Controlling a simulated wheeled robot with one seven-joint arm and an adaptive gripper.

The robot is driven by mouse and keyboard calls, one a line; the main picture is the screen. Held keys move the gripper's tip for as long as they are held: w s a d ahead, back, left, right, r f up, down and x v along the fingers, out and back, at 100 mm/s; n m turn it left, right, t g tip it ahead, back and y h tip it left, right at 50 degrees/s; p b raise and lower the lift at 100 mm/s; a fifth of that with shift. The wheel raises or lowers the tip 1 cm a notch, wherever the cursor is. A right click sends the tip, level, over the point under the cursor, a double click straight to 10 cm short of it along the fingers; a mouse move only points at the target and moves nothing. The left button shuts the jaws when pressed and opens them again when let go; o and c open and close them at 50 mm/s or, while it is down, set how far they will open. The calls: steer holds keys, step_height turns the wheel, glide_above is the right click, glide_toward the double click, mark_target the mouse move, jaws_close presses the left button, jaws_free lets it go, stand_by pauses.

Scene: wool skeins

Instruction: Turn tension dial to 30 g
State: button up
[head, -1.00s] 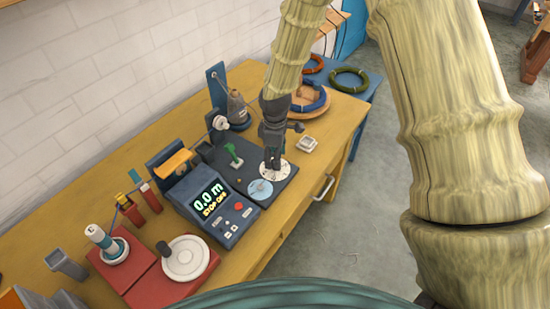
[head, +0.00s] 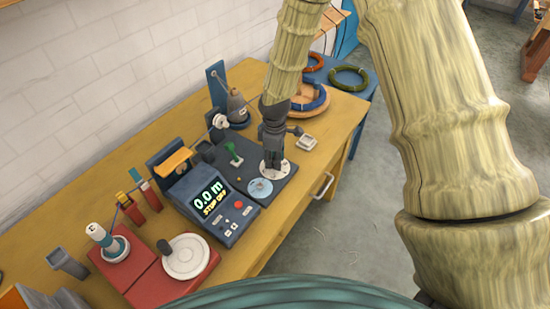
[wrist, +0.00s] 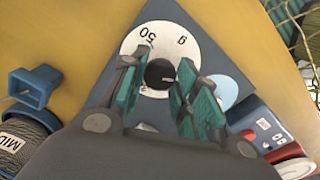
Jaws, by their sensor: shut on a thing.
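The tension dial has a round white scale plate (wrist: 183,42) and a dark knob (wrist: 159,74) with a pale pointer line. In the wrist view I can read "50" and "g" on the plate; the rest of the scale is hidden by my fingers. My gripper (wrist: 161,84) has its teal pads on both sides of the knob and is shut on it. In the head view my gripper (head: 272,164) points down onto the white plate (head: 287,169), and the knob is hidden there.
A light blue disc (head: 260,188) lies beside the dial on the dark base plate. The console display (head: 208,198) reads "0.0 m" and "STOP OFF". A green lever (head: 233,152) stands left of my gripper. A small pale square item (head: 306,142) lies to the right.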

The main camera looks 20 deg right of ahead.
steer(key=shift+m, duration=0.3)
steer(key=m+p, duration=0.1)
steer(key=m, duration=1)
steer(key=shift+m+p, duration=0.3)
steer(key=shift+p, duration=0.05)
steer(key=m+p, duration=0.1)
steer(key=m, duration=0.4)
steer(key=shift+m, duration=0.3)
steer(key=m+p, duration=0.1)
steer(key=m, duration=0.4)
steer(key=shift+m, duration=0.6)
steer(key=o, duration=1)
steer(key=shift+o, duration=0.2)
